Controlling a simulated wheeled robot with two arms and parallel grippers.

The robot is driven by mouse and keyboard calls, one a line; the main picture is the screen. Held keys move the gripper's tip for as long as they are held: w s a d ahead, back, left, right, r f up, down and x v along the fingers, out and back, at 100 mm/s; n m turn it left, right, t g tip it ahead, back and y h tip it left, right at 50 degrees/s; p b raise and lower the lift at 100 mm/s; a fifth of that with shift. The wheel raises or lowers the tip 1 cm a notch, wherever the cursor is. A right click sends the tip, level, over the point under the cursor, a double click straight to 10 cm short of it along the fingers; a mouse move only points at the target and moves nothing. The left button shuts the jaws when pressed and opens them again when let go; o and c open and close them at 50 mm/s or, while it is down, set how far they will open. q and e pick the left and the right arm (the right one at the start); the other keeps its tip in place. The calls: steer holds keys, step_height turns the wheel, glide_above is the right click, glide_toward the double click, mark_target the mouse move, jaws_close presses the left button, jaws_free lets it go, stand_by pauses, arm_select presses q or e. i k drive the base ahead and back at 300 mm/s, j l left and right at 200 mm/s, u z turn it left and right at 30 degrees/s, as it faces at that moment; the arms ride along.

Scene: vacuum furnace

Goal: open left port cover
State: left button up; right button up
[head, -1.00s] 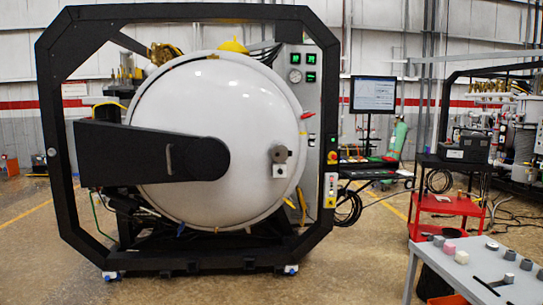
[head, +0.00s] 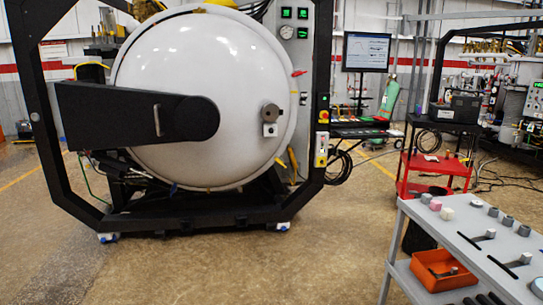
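The vacuum furnace stands ahead with its large round white door (head: 205,85) closed inside a black frame. A black hinge arm (head: 130,117) with a small vertical handle crosses the left half of the door. I cannot tell which part is the left port cover. Neither of my grippers shows in the head view.
A grey table (head: 480,225) with small parts and tools stands at the right front, an orange bin (head: 440,269) on its lower shelf. A red cart (head: 432,170) and a monitor (head: 366,52) are behind. The floor (head: 240,270) before the furnace is clear.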

mark_target(272, 113)
steer(key=i+j, duration=0.1)
steer(key=i, duration=0.4)
steer(key=i+j+z, duration=0.1)
steer(key=i, duration=0.4)
steer(key=i+j, duration=0.15)
steer(key=i, duration=0.3)
steer(key=i+j, duration=0.15)
steer(key=i, duration=0.35)
steer(key=l+z, duration=0.05)
